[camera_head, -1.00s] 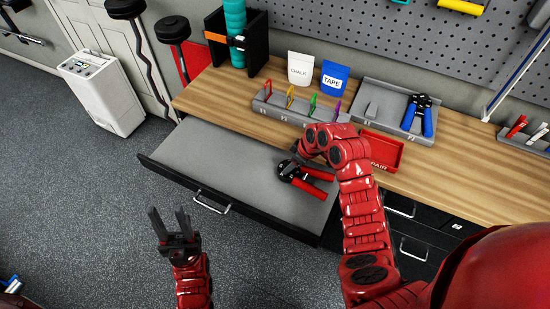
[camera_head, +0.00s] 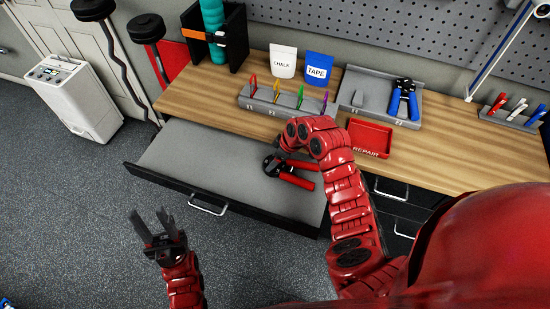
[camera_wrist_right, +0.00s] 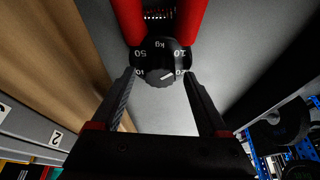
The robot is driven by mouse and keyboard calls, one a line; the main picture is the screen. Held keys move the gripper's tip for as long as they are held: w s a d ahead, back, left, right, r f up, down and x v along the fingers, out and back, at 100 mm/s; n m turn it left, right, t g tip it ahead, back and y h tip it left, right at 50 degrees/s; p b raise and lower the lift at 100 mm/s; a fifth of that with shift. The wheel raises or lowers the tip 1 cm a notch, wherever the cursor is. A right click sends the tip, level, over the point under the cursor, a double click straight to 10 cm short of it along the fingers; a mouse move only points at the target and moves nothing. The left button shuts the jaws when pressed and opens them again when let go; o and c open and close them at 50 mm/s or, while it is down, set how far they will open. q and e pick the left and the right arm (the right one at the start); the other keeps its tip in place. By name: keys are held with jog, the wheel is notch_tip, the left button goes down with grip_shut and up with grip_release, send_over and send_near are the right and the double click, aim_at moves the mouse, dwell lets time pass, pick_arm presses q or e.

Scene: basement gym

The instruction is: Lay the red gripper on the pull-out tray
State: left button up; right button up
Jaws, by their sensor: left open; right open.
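The red gripper (camera_head: 298,181), a hand grip with two red handles and a black dial head, appears to lie on the grey pull-out tray (camera_head: 200,152), near its right end. In the right wrist view the dial of the red gripper (camera_wrist_right: 161,62) shows just beyond and between the fingertips, with its handles pointing away. My right gripper (camera_wrist_right: 159,84) is open, with its fingers apart around the dial's near side; I see no clear contact. In the head view my right arm partly covers that spot. My left gripper (camera_head: 152,222) is open and empty, in front of the tray over the floor.
The wooden worktop (camera_head: 220,92) behind the tray holds a slotted rack (camera_head: 262,107), a grey holder with a blue hand grip (camera_head: 404,101), chalk and tape pouches and a red repair bin (camera_head: 369,137). The tray's left part is bare. A white machine (camera_head: 75,100) stands on the floor at left.

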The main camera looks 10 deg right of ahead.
jog(key=shift+r, duration=0.25)
jog(key=shift+d+r, duration=0.1)
jog(key=shift+r, duration=0.2)
jog(key=b+v, duration=0.1)
jog(key=v, duration=1)
jog(key=shift+s, duration=0.15)
